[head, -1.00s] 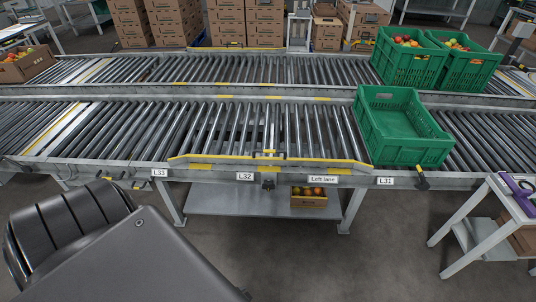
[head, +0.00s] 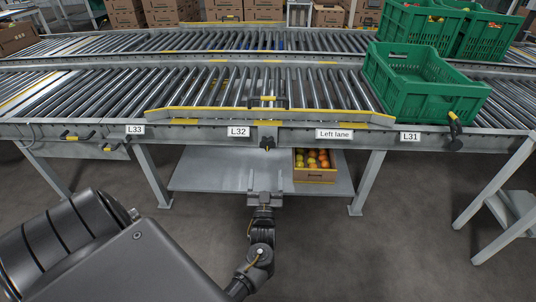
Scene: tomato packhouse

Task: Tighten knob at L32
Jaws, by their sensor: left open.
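The L32 label (head: 238,132) is on the front rail of the near roller conveyor. A black knob (head: 267,143) sits just right of it, below a yellow-topped bracket (head: 267,101) at the guide rail. My left gripper (head: 265,196) is open and empty, in front of the lower shelf and below the knob in the picture. It is apart from the knob. Its fingers look small and pale, so their exact gap is hard to see. My right gripper is out of view.
A green crate (head: 384,90) stands empty on the near conveyor at right. Other black-and-yellow handles show near the L31 label (head: 410,136) and L33 label (head: 135,129). A box of tomatoes (head: 315,175) sits on the lower shelf (head: 210,172).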

